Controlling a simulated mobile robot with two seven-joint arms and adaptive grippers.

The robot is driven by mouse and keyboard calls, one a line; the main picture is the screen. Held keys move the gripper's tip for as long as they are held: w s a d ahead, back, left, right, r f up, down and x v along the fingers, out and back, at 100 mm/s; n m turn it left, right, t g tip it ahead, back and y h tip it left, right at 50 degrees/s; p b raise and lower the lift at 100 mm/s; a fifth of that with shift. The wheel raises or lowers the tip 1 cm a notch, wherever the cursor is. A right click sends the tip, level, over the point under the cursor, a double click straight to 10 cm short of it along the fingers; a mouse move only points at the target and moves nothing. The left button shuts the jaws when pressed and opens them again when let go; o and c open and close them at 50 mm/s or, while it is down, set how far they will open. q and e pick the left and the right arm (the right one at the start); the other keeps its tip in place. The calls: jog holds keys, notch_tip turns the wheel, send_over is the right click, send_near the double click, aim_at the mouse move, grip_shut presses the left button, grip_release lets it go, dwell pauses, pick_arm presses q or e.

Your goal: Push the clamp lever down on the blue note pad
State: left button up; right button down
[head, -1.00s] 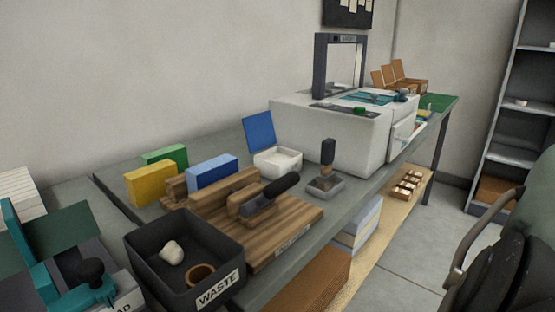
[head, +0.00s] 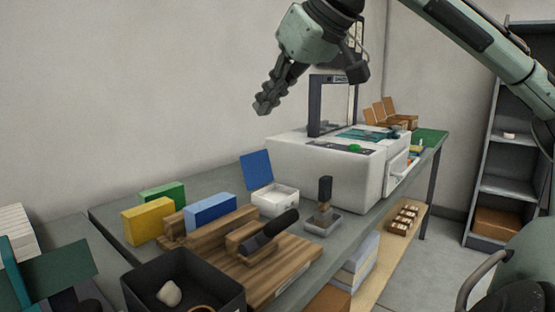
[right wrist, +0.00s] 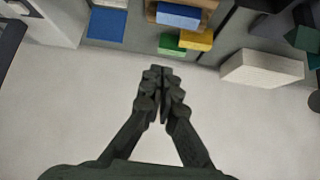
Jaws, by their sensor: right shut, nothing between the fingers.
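The blue note pad (head: 210,212) stands on edge in a wooden clamp jig (head: 279,265) on the grey bench. It also shows in the right wrist view (right wrist: 180,15). The clamp lever (head: 270,232), with its black grip, slants up to the right in front of the pad. My right gripper (head: 262,109) is shut and empty, high above the bench, behind and above the pad and touching nothing. Its closed fingers also fill the middle of the right wrist view (right wrist: 161,72). My left gripper is not in view.
Yellow (head: 147,225) and green (head: 167,191) pads stand behind the jig. A black waste bin (head: 222,296) is in front. A white box with a raised blue lid (head: 257,170), a stamp (head: 325,192) and a white machine (head: 322,170) stand to the right.

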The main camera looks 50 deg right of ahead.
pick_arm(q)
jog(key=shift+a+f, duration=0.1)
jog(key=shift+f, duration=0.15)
pick_arm(e)
jog(key=s+a+f+n+g, duration=0.1)
jog(key=s+f+g, duration=0.2)
jog(key=s, duration=0.3)
jog(key=shift+a+f+y, duration=0.15)
jog(key=shift+f+y, duration=0.25)
jog(key=shift+f, duration=0.1)
jog(key=shift+f, duration=0.1)
jog(key=b, duration=0.1)
send_over(269, 232)
jog(key=w+d, duration=0.4)
jog(key=f, duration=0.9)
jog(key=shift+w+a+f, duration=0.15)
jog(key=shift+w+f, duration=0.05)
jog(key=shift+s+f+b, duration=0.5)
jog(key=shift+s+f, duration=0.05)
jog(key=shift+s, duration=0.25)
jog(key=shift+s+f, duration=0.4)
jog(key=shift+s, duration=0.15)
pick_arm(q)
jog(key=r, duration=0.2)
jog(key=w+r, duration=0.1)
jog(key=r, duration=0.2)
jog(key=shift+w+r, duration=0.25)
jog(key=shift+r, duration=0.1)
pick_arm(e)
jog(key=shift+d, duration=0.2)
